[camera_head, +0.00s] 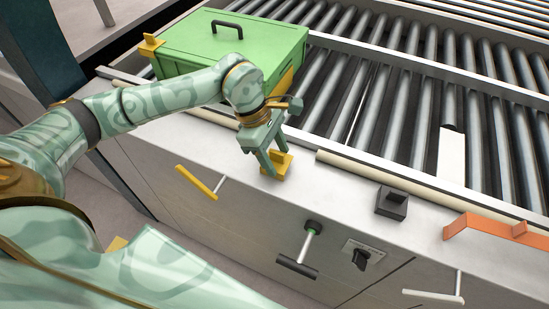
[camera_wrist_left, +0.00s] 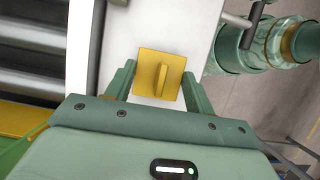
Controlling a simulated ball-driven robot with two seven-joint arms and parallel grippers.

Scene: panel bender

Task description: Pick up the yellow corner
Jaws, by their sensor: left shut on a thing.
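The yellow corner (camera_head: 277,166) is at the front ledge of the machine, a small square plate with an upright tab. My left gripper (camera_head: 272,161) reaches down over the ledge and is shut on it. In the left wrist view the yellow corner (camera_wrist_left: 148,62) shows between the two fingers of the left gripper (camera_wrist_left: 158,84), over the pale ledge. I cannot tell whether it still touches the ledge. My right gripper is not in view.
A green box (camera_head: 235,50) with a dark handle stands behind my left arm, with another yellow piece (camera_head: 150,45) at its left corner. A black block (camera_head: 391,203) and an orange bracket (camera_head: 490,225) are on the right. Rollers (camera_head: 420,100) fill the back. Handles (camera_head: 297,267) project from the front.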

